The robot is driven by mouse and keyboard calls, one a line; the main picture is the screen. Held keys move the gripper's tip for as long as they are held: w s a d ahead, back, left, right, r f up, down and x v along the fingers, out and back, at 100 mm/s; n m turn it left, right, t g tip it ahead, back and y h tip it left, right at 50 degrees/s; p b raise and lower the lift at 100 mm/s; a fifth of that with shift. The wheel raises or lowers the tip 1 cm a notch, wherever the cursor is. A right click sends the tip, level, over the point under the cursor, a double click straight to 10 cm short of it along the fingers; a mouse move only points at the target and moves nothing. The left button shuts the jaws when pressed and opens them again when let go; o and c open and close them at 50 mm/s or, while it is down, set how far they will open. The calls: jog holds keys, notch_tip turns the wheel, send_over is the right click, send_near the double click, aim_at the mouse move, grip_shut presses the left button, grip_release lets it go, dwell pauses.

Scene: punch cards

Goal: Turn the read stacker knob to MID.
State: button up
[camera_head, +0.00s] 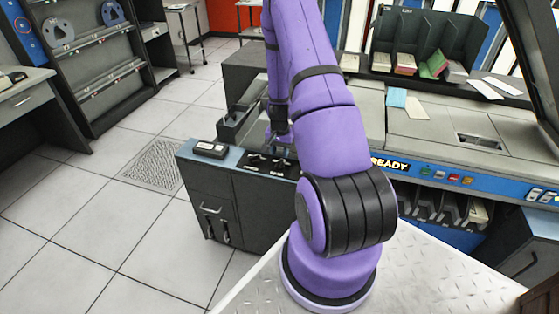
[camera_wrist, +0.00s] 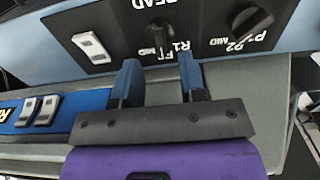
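The read stacker knob (camera_wrist: 157,36) is a dark round knob on a black panel in the wrist view, under the partly cut-off word READ. White MID and R lettering lies beside it; its exact pointer setting is hard to tell. My gripper (camera_wrist: 158,66) has two blue fingers spread apart, one to each side below the knob, with no visible contact. In the head view my gripper (camera_head: 279,135) is over the small control panel (camera_head: 235,165), and my purple arm hides part of that area.
A second dark knob (camera_wrist: 252,18) with P lettering and MID sits to the right. A white rocker switch (camera_wrist: 91,47) is at the left, and two more switches (camera_wrist: 38,111) are on a blue strip. Open tiled floor (camera_head: 140,235) lies left of the cabinet.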

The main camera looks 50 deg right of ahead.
aim_at(280, 161)
jog(key=shift+f, duration=2.35)
jog(key=shift+c, duration=0.4)
grip_shut()
